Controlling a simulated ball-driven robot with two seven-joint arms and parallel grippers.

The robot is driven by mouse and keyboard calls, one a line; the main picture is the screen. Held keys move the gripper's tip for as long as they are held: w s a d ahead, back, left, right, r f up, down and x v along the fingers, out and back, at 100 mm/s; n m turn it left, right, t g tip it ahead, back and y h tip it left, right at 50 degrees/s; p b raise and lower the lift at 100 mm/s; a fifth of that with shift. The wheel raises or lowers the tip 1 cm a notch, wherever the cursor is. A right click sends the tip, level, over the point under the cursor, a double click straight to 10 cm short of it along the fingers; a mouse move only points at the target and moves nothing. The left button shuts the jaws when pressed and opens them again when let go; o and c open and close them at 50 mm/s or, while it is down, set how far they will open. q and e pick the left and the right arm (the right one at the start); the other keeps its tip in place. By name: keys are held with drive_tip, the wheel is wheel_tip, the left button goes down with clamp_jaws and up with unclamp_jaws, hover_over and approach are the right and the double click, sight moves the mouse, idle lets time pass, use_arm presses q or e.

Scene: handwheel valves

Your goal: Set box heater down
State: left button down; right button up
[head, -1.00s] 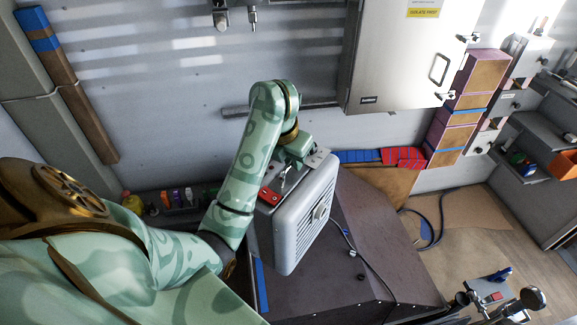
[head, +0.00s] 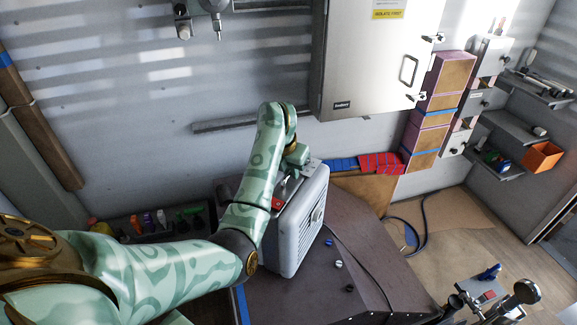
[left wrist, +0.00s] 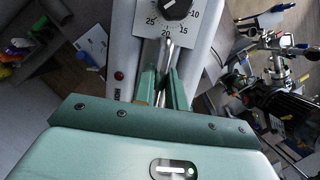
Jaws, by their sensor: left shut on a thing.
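The box heater (head: 298,228) is a pale grey box with a round-cornered grille face, seen in the head view over the dark bench top (head: 375,265). It stands nearly upright. Whether its underside touches the bench is hidden. My left gripper (head: 295,168) is at the heater's top, beside a red patch. In the left wrist view, my left gripper's green fingers (left wrist: 165,78) are shut on a thin metal handle bar of the heater (left wrist: 120,60). A black dial and a numbered scale show there. My right gripper is not in view.
Small knobs (head: 338,265) and a dark cable lie on the bench right of the heater. A bottle tray (head: 160,222) is at left. Red and blue blocks (head: 380,163) line the wall behind. A steel cabinet (head: 375,60) hangs above. Metal fittings (head: 490,295) stand at lower right.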

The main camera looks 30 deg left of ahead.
use_arm(q)
drive_tip(key=shift+w+f, duration=0.1)
drive_tip(key=shift+f, duration=0.45)
drive_tip(key=c, duration=1.8)
unclamp_jaws()
drive_tip(key=shift+f, duration=0.15)
drive_tip(key=o, duration=0.4)
drive_tip(key=shift+c, duration=0.2)
drive_tip(key=p+v, duration=0.4)
drive_tip(key=v, duration=0.8)
